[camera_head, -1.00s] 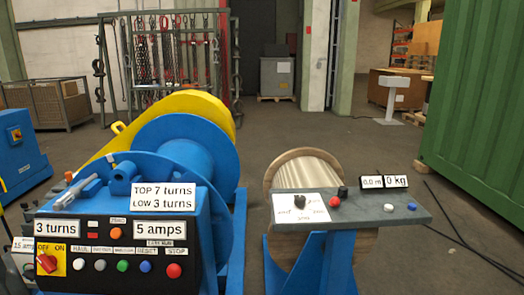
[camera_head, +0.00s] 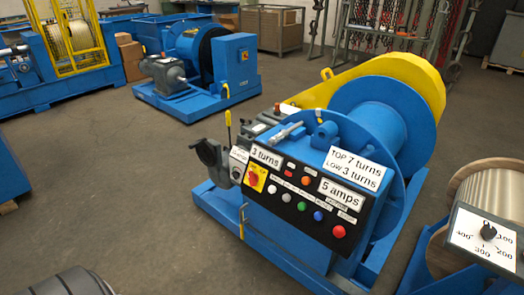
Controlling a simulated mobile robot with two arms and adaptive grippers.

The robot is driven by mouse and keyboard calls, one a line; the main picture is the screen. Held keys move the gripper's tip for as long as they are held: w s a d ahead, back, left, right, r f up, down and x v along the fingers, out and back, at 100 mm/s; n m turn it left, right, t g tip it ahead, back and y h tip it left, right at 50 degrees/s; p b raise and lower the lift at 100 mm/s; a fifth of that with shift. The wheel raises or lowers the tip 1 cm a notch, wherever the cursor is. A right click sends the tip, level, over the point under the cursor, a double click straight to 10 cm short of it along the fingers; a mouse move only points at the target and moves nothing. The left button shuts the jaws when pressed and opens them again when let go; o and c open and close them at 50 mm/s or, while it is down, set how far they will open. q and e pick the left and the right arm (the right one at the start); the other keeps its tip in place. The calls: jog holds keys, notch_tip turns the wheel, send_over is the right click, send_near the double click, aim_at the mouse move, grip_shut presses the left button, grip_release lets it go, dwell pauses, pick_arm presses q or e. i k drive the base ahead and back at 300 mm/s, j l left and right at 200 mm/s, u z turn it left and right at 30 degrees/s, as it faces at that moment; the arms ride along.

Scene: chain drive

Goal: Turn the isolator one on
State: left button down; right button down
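A red rotary switch (camera_head: 253,178) on a yellow plate sits at the left end of the black control panel (camera_head: 318,214) on the blue winch. The plate carries OFF and ON lettering in the earlier frame; the knob's exact setting is too small to tell now. A second small red and yellow switch (camera_head: 245,56) shows on the blue box of the machine behind. I cannot tell from the frames which switch is isolator one. Neither of my grippers is in view.
The winch's blue drum (camera_head: 378,118) and yellow guard (camera_head: 400,75) stand behind the panel. A white dial plate (camera_head: 482,238) and a rope reel (camera_head: 490,188) are at right. A dark ribbed shape (camera_head: 70,284) shows at bottom left. Bare floor (camera_head: 110,180) lies left of the winch.

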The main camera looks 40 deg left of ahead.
aim_at(253, 178)
jog(key=u, duration=1.25)
